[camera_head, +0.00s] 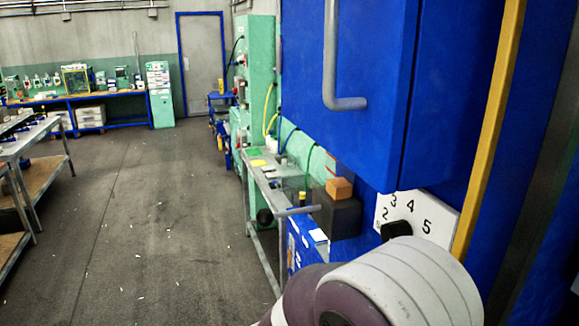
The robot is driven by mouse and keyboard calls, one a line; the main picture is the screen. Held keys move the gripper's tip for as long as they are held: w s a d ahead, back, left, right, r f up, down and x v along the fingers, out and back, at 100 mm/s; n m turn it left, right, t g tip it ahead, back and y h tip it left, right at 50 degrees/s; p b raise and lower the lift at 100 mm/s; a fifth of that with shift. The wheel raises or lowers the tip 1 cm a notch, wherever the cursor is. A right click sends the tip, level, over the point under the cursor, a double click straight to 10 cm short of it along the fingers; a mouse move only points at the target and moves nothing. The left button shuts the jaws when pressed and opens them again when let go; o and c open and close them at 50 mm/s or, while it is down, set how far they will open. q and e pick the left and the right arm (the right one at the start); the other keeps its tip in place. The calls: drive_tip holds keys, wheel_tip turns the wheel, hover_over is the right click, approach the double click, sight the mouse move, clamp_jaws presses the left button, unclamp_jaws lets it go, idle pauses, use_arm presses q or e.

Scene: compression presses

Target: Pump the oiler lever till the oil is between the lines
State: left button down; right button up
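A lever (293,211), a grey rod with a black knob at its left end, sticks out at the lower middle, beside the blue press. It looks like the oiler lever. A small dark see-through body with a yellow top (302,197) shows just behind it and may be the oiler's reservoir. The oil and the level lines are too small to make out. Neither of my grippers is in view. A white and purple link of my own arm fills the bottom right, to the right of the lever and nearer to me.
The blue press (350,95) with a grey bent handle (331,60) fills the right side. A numbered dial plate (428,205) with a black knob is on it. A metal side table (262,180) stands behind the lever. The floor (150,230) to the left is open; a shelf table (38,145) stands far left.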

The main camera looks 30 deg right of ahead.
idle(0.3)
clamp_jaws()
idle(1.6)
